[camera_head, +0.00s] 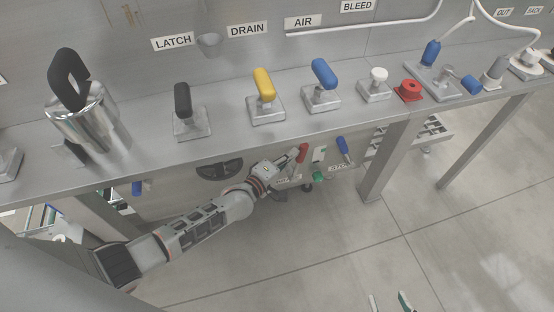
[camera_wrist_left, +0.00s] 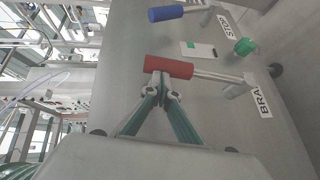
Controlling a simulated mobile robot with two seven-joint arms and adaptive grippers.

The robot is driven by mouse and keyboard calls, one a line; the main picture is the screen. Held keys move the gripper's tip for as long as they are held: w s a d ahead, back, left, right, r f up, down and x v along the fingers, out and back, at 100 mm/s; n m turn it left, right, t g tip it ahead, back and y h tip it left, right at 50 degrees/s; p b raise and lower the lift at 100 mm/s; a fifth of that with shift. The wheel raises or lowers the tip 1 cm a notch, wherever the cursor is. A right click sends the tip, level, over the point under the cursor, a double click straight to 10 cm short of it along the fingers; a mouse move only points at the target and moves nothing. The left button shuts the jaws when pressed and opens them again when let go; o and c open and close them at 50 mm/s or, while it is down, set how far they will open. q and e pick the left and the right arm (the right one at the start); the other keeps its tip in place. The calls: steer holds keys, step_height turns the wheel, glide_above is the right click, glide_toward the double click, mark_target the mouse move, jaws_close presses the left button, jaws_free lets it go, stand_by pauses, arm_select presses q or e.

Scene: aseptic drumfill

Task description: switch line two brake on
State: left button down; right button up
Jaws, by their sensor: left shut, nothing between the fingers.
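The brake lever has a red grip (camera_wrist_left: 168,67) on a metal rod and sits beside a partly cut-off label reading "BRA" (camera_wrist_left: 264,101) in the left wrist view. In the head view the red grip (camera_head: 302,153) shows below the bench edge. My left gripper (camera_head: 290,157) reaches under the bench to it. In the left wrist view its fingertips (camera_wrist_left: 161,82) are shut and empty, right against or just short of the red grip's edge; I cannot tell if they touch. My right gripper (camera_head: 389,302) shows only its fingertips at the bottom edge, spread apart.
A blue-gripped lever (camera_wrist_left: 166,14) by a "STOP" label and a green knob (camera_wrist_left: 244,46) are close beside the brake. Above, the bench (camera_head: 240,138) carries black, yellow (camera_head: 264,84) and blue levers. A bench leg (camera_head: 385,160) stands right of my left gripper. The floor in front is clear.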

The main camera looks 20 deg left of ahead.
mark_target(305, 153)
arm_select(q)
steer(key=shift+w+d+f, duration=0.15)
steer(key=shift+w+d, duration=0.2)
steer(key=shift+d, duration=0.2)
steer(key=shift+w+d+f, duration=0.1)
steer(key=shift+w+d, duration=0.25)
steer(key=shift+d, duration=0.2)
steer(key=shift+w+d+f, duration=0.15)
steer(key=shift+w+d, duration=0.1)
steer(key=shift+d, duration=0.25)
steer(key=shift+w+d, duration=0.25)
steer(key=shift+d, duration=0.1)
arm_select(e)
steer(key=shift+s+a+f, duration=0.1)
steer(key=shift+f, duration=0.05)
arm_select(q)
steer(key=shift+w+d+r, duration=0.1)
steer(key=shift+w+r, duration=0.05)
steer(key=shift+r, duration=0.15)
arm_select(e)
steer(key=shift+r, duration=0.25)
